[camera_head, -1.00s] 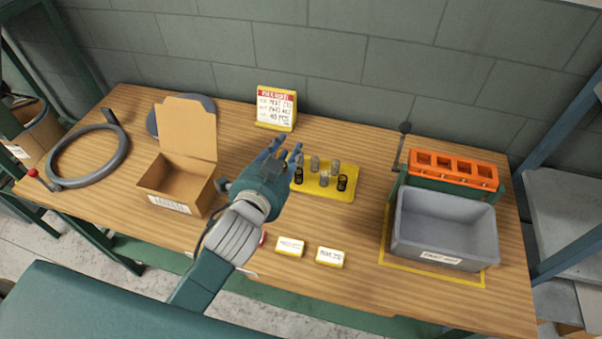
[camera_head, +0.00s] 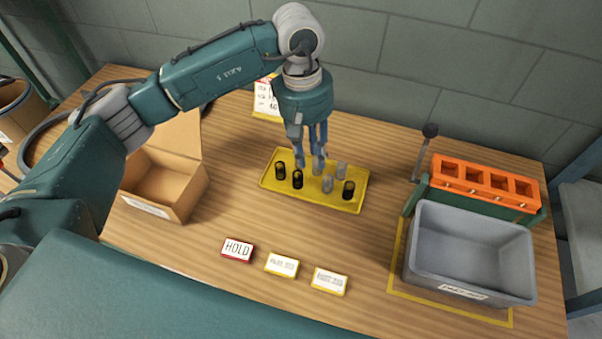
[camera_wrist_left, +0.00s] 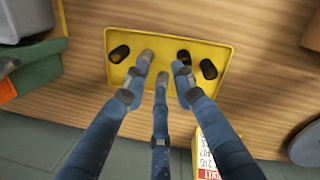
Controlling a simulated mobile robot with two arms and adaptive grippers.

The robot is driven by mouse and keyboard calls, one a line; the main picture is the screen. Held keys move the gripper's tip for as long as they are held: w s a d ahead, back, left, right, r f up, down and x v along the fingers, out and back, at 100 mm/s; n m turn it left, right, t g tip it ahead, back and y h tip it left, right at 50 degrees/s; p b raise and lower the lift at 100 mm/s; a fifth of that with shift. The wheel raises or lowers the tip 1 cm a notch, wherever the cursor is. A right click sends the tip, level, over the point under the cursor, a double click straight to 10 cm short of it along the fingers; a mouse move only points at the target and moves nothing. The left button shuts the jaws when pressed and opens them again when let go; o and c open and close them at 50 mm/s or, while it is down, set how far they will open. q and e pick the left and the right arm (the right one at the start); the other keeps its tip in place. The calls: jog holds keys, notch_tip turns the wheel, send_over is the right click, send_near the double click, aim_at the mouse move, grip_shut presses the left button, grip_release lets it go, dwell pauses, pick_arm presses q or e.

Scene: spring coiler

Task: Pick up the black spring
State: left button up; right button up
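Three black springs stand on a yellow tray (camera_head: 313,203): one at its left end (camera_head: 280,170), one beside it slightly right and nearer (camera_head: 297,179), and one at the right end (camera_head: 348,190). My right gripper is out of view.
An open cardboard box (camera_head: 160,190) stands left of the tray. A grey bin (camera_head: 470,245) and an orange slotted rack (camera_head: 480,180) stand at right. A red HOLD label (camera_head: 237,249) and two yellow labels (camera_head: 281,265) lie in front. A sign (camera_head: 266,100) stands behind.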

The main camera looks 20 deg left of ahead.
pick_arm(q)
jog(key=a, duration=0.1)
jog(key=a+y, duration=0.1)
jog(key=a, duration=0.1)
jog(key=shift+w+a+r, duration=0.1)
jog(key=shift+w+a, duration=0.15)
jog(key=shift+w, duration=0.1)
jog(key=p, duration=0.2)
send_over(298, 174)
notch_tip(298, 174, down, 5)
jog(key=shift+w+a+r, duration=0.15)
jog(key=shift+r, duration=0.05)
jog(key=shift+f+p, duration=0.35)
jog(key=shift+f, duration=0.2)
jog(key=f+p, duration=0.2)
jog(key=f, duration=0.1)
jog(key=shift+s+f, duration=0.2)
jog(key=shift+f, duration=0.55)
jog(key=shift+w, duration=0.1)
jog(key=shift+c, duration=0.5)
grip_shut()
